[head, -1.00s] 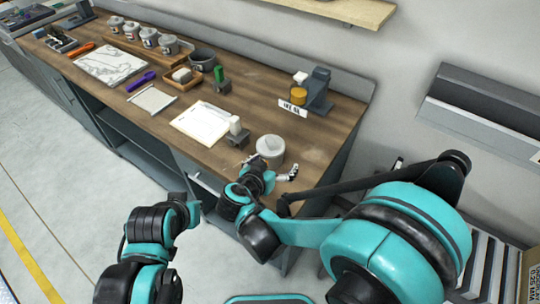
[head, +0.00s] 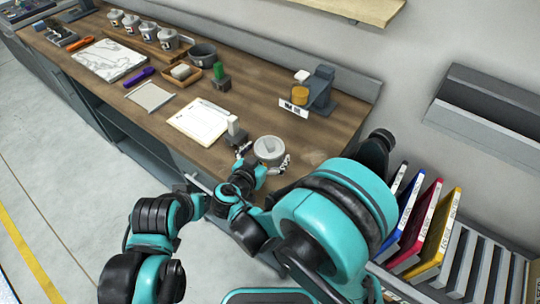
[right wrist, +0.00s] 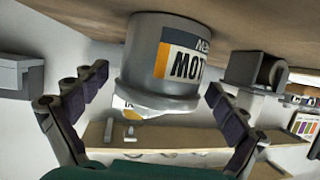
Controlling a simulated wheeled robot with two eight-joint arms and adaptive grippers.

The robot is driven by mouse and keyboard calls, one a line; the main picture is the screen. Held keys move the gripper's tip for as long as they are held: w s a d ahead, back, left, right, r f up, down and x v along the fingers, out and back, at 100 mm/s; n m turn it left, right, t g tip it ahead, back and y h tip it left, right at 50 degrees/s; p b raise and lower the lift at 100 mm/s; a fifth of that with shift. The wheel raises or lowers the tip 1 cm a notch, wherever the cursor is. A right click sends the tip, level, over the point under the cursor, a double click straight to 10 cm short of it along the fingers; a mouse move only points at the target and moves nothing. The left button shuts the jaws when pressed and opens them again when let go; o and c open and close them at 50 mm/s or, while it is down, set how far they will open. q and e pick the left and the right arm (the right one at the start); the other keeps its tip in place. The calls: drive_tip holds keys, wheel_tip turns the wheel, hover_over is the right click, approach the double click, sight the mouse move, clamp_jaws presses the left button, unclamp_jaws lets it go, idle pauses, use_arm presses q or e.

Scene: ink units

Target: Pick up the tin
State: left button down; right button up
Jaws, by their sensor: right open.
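The tin (head: 268,148) is a grey round can with a lid, standing on the wooden bench near its front right edge. In the right wrist view the tin (right wrist: 160,60) appears upside down, with an orange, white and dark label. My right gripper (head: 264,161) is open, with one finger on each side of the tin. In the right wrist view gaps show between the tin and both fingers, so the tin is not gripped. My left arm is at the lower left of the head view; its gripper cannot be made out.
A white paper sheet (head: 198,121) lies farther left. A grey device with an amber jar (head: 299,95) stands behind. Coloured binders (head: 412,225) stand right of the bench. Bare wood lies right of the tin.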

drive_tip(key=b+x, duration=0.1)
drive_tip(key=x, duration=0.3)
drive_tip(key=shift+f, duration=0.1)
drive_tip(key=shift+w+d, duration=0.2)
drive_tip(key=shift+w, duration=0.25)
drive_tip(key=c, duration=1.8)
